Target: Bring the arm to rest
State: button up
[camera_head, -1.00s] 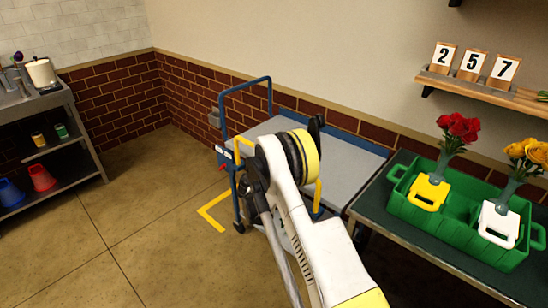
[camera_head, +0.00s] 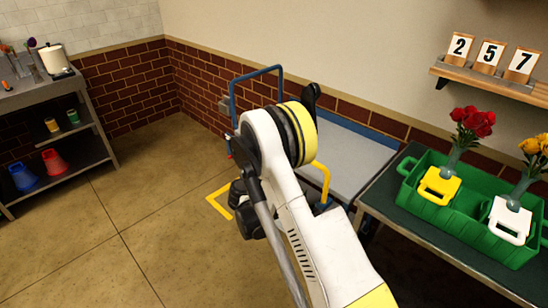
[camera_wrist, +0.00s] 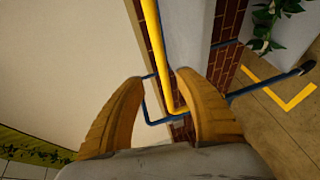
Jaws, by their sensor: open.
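My gripper (camera_wrist: 165,105) shows in the wrist view as two yellow-brown ribbed fingers spread apart, with nothing between them. A yellow bar of my arm's surroundings crosses the picture behind the fingers. In the head view my white arm, with a black and yellow joint, is folded in front of the grey-topped cart (camera_head: 352,155). The gripper itself is hidden behind the arm there. The cart's blue handle (camera_head: 257,73) rises behind the arm.
A green crate (camera_head: 425,207) holds vases of red flowers (camera_head: 474,122) and yellow flowers (camera_head: 536,150) on the right table. Number cards (camera_head: 490,53) stand on a wall shelf. A grey shelf unit (camera_head: 75,150) stands at left. The floor (camera_head: 130,220) between is clear.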

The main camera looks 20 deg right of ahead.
jog(key=s+a+r+m+g+y, duration=0.1)
jog(key=s+a+r+m+y, duration=0.15)
jog(key=s+r, duration=0.5)
jog(key=s+a+r+m+g+y, duration=0.2)
jog(key=s+a+r+y, duration=0.1)
jog(key=s+r, duration=0.5)
jog(key=s+a+m+y, duration=0.1)
jog(key=s+a+y, duration=0.1)
jog(key=s, duration=0.5)
jog(key=s+a+m+y, duration=0.1)
jog(key=s+a+y, duration=0.1)
jog(key=s+a, duration=0.3)
jog(key=s+a+m+g+y, duration=0.1)
jog(key=s+a, duration=0.3)
jog(key=s, duration=0.6)
jog(key=shift+r+y, duration=0.35)
jog(key=shift+y, duration=0.3)
